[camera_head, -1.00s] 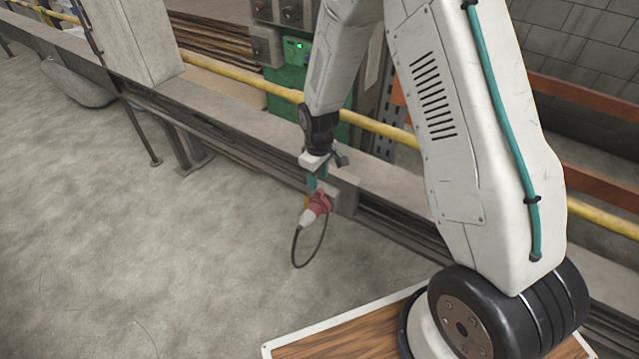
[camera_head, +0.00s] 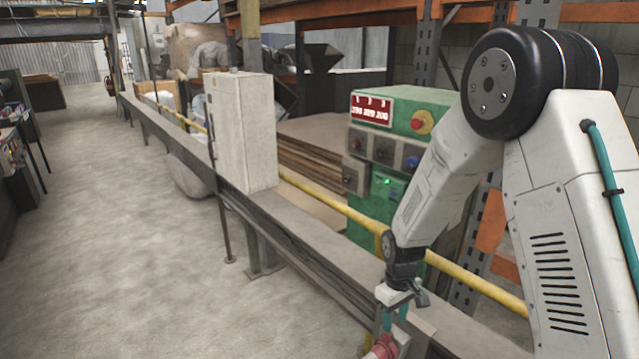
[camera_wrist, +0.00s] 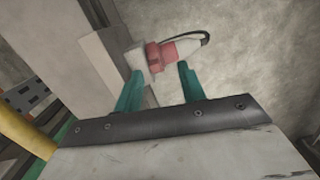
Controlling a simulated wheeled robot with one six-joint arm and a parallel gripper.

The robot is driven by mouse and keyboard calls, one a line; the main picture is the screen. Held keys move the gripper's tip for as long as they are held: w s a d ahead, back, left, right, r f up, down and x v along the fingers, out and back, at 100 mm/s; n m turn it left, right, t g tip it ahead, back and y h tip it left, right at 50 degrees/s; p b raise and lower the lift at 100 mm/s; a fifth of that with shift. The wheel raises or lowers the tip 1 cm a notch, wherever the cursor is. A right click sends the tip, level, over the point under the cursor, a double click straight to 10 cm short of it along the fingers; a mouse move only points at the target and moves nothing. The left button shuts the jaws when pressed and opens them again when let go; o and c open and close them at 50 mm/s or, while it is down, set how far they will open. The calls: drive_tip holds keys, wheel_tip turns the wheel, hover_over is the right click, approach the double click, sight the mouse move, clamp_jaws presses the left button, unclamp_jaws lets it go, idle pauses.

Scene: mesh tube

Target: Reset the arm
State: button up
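My gripper (camera_head: 394,322) is low at the right of the middle in the head view, pointing down. Its teal fingers stand apart in the wrist view (camera_wrist: 160,74). A red and white plug (camera_wrist: 168,55) with a black cable lies just beyond the fingertips, overlapped by the right one. I see no clear grip on it. My arm is bent, with the elbow high at the right and the forearm sloping down left.
A grey rail (camera_head: 290,238) and a yellow pipe (camera_head: 350,213) run beside the arm. A green control box (camera_head: 395,115) and orange-grey racking stand behind the forearm. A pale cabinet (camera_head: 240,135) stands on the rail. The concrete floor (camera_head: 120,220) at left is open.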

drive_tip(key=s+d+r+m+t, duration=0.1)
drive_tip(key=s+d+r+m, duration=0.1)
drive_tip(key=s+r, duration=1.2)
drive_tip(key=s+d+r+m+t, duration=0.1)
drive_tip(key=s+r+m, duration=0.3)
drive_tip(key=s+r, duration=1.1)
wheel_tip(320, 180, up, 2)
drive_tip(key=shift+d+r+t, duration=0.15)
drive_tip(key=shift+d+t, duration=0.15)
drive_tip(key=shift+d, duration=0.3)
